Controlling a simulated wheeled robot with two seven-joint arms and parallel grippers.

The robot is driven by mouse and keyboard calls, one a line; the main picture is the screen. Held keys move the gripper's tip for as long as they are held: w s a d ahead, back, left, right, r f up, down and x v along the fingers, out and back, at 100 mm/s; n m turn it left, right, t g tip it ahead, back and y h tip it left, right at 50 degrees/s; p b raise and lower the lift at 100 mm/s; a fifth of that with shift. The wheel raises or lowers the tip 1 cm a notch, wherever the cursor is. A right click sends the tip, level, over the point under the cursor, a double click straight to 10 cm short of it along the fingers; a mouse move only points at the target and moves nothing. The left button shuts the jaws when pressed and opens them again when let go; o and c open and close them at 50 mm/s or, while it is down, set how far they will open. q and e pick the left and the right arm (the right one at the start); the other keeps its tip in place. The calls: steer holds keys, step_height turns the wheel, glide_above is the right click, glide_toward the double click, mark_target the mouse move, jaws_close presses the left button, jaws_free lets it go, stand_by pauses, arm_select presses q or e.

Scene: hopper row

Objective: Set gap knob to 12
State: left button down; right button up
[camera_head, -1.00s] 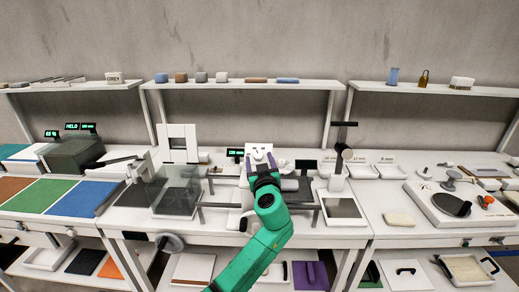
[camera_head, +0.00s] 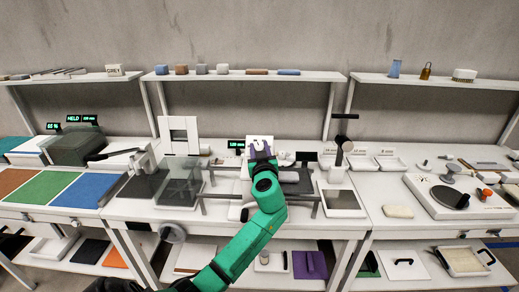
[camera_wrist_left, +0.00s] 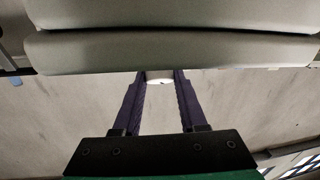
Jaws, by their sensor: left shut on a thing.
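My left gripper (camera_head: 260,146) is at the white machine in the middle of the bench, in front of its upright white part. In the left wrist view its two purple fingers (camera_wrist_left: 158,80) are shut on a small pale round knob (camera_wrist_left: 159,75). Two large pale rounded bars (camera_wrist_left: 170,45) lie just beyond it. In the head view the gripper and green arm hide the knob. A small green-lit display (camera_head: 236,144) stands just left of the gripper; its digits are too small to read surely. My right gripper is not in view.
A clear-sided box (camera_head: 178,190) stands left of the gripper, and a dark T-handled post (camera_head: 341,140) stands to the right. Grey rails (camera_head: 218,196) run beside the arm. Small labelled trays (camera_head: 390,162) sit further right. A shelf (camera_head: 240,78) with blocks spans the back.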

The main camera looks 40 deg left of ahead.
arm_select(q)
steer(key=shift+f+m, duration=0.1)
steer(key=shift+m, duration=0.2)
steer(key=shift+m+t+h, duration=0.7)
steer(key=shift+m, duration=0.1)
steer(key=shift+s+a+m+t+h, duration=0.1)
steer(key=shift+m+t+h, duration=0.3)
steer(key=shift+m+h, duration=0.55)
steer(key=m+h+p, duration=0.2)
steer(key=m+t+h+p, duration=0.1)
steer(key=m+p, duration=0.2)
steer(key=m+h+p, duration=0.2)
steer(key=shift+s+a+r+m+t+h, duration=0.1)
steer(key=shift+a+r+m+t+h, duration=0.1)
steer(key=shift+r+m+t+h, duration=0.15)
steer(key=shift+f+m+h+p, duration=0.25)
steer(key=shift+m+h+p, duration=0.45)
steer(key=shift+p, duration=0.1)
steer(key=shift+c, duration=2.3)
jaws_free()
